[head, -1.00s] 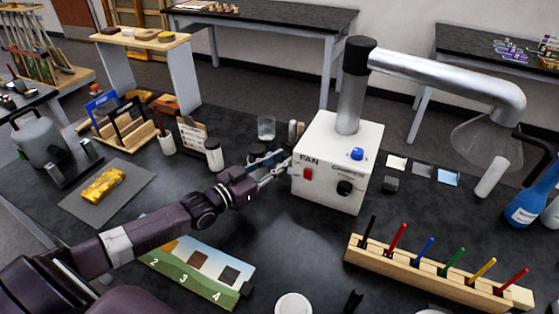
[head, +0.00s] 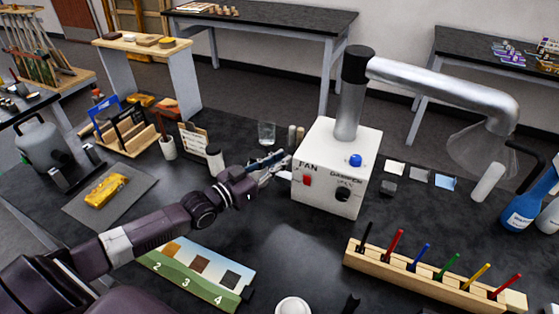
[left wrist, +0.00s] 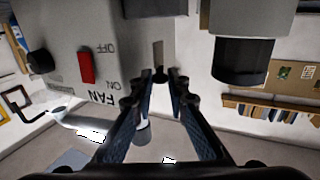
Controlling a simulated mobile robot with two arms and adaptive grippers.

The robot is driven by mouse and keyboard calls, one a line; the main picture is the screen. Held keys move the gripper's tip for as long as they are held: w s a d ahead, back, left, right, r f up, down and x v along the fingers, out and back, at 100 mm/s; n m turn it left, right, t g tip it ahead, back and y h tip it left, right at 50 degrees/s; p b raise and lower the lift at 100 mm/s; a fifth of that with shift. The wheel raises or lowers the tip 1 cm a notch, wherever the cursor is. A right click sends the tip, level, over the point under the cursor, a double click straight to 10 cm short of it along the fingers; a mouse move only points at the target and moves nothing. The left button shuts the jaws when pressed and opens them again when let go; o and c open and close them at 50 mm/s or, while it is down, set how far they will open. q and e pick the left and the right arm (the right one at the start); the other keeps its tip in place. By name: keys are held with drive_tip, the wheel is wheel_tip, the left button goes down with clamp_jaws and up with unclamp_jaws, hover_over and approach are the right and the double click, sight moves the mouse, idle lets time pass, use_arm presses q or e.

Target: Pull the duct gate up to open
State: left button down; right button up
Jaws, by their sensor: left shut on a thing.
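The white fan box (head: 335,165) stands on the dark bench with a silver duct (head: 445,85) rising from it. My left gripper (head: 287,160) reaches its left side from the left. In the left wrist view, the box (left wrist: 60,55) shows with its lettering upside down. I take this knob to be the duct gate's handle; the gate itself is mostly hidden. My right gripper is not in view.
A red switch (head: 307,180), black dial (head: 343,194) and blue knob (head: 355,160) are on the box. A white bottle (head: 215,158) and a glass (head: 266,133) stand close to my left gripper. A pen rack (head: 435,272) lies in front.

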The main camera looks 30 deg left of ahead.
use_arm(q)
drive_tip(key=c, duration=2.2)
unclamp_jaws()
drive_tip(key=shift+o, duration=0.2)
drive_tip(key=v, duration=1.2)
